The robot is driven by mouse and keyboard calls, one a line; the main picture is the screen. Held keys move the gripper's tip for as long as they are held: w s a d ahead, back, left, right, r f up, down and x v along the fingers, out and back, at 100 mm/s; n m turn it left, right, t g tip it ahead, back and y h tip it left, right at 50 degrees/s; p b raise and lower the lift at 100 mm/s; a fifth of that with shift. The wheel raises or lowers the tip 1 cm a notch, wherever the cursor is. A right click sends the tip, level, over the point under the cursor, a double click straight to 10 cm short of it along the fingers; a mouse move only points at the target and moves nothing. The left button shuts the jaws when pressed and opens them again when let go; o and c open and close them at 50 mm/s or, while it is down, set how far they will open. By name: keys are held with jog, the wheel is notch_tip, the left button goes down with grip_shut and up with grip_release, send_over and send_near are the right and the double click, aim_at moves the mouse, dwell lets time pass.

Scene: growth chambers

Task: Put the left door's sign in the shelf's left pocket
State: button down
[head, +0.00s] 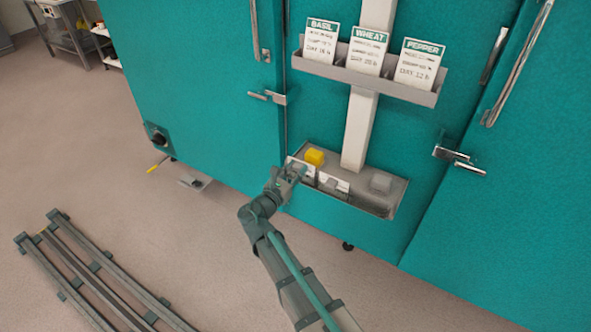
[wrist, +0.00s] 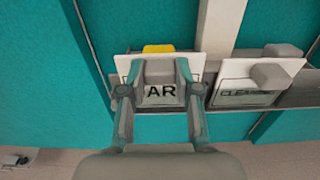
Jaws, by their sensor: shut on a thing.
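My gripper (head: 284,180) is at the left end of the lower shelf (head: 388,207). In the wrist view my gripper (wrist: 160,74) is shut on the grey grip of a white sign (wrist: 123,68). The letters "AR" show between the fingers; the rest of its text is hidden. The sign (head: 303,168) stands at the left front of the shelf, partly behind my gripper. Whether it is seated in the left pocket cannot be told. A second white sign (head: 333,183) with a grey grip stands to its right, and its text in the wrist view begins "CLEA" (wrist: 240,93).
A yellow block (head: 314,157) and a grey block (head: 380,182) are on the lower shelf. An upper rack (head: 345,74) holds basil, wheat and pepper cards. Teal doors with metal handles flank the post (head: 359,130). Rails (head: 90,270) lie on the floor at left.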

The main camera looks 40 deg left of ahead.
jog(key=c, duration=0.7)
grip_release()
jog(key=shift+c, duration=0.2)
jog(key=s+p, duration=0.1)
jog(key=s, duration=0.6)
jog(key=shift+s+d, duration=0.25)
jog(key=shift+d, duration=0.05)
dwell(0.6)
